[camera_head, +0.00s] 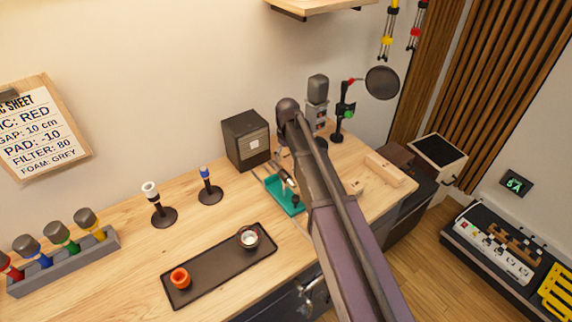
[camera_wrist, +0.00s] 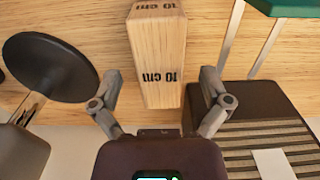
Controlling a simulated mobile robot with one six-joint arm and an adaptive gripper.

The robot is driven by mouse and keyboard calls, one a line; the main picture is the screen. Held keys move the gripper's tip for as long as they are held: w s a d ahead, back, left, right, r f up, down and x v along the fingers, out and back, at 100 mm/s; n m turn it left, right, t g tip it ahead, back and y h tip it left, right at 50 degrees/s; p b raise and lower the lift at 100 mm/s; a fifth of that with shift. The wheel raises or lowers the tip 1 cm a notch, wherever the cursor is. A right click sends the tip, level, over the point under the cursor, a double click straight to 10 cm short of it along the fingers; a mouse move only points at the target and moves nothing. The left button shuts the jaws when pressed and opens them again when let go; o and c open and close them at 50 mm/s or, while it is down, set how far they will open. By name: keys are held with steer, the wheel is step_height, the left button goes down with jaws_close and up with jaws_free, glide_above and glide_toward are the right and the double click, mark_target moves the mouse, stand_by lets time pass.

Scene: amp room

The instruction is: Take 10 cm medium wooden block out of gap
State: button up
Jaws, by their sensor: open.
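The wooden block marked "10 cm" (camera_wrist: 162,62) shows in the wrist view, with black print on two faces. My gripper (camera_wrist: 160,75) is open, with one finger on each side of the block and visible space between each finger and the wood. A round black pop filter (camera_wrist: 50,68) is left of the block and a grey microphone (camera_wrist: 20,152) is at lower left. In the head view the grey microphone (camera_head: 318,88) and pop filter (camera_head: 382,83) stand at the back of the desk. My arm hides part of that area, and I cannot make out the gripper there.
A dark speaker box (camera_head: 246,141) stands left of my arm, with a green tray (camera_head: 277,194) in front. Wooden pieces (camera_head: 385,168) lie at the desk's right. A black tray (camera_head: 212,270) with small round items lies at the front. Bare desk (camera_head: 120,275) shows at left.

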mark_target(288, 156)
steer(key=shift+f+b, duration=1.1)
steer(key=shift+f, duration=0.25)
jaws_close()
steer(key=shift+r, duration=0.15)
steer(key=shift+s+d+r+p, duration=0.1)
steer(key=shift+s+r+p, duration=0.1)
steer(key=shift+r+p, duration=0.3)
step_height(288, 156, up, 6)
steer(key=p, duration=0.6)
steer(key=s+d, duration=0.3)
steer(key=s, duration=0.2)
steer(key=s+d, duration=0.4)
steer(key=s, duration=0.1)
steer(key=s+d, duration=0.4)
steer(key=s, duration=0.2)
steer(key=shift+s+f, duration=0.1)
steer(key=shift+f, duration=0.05)
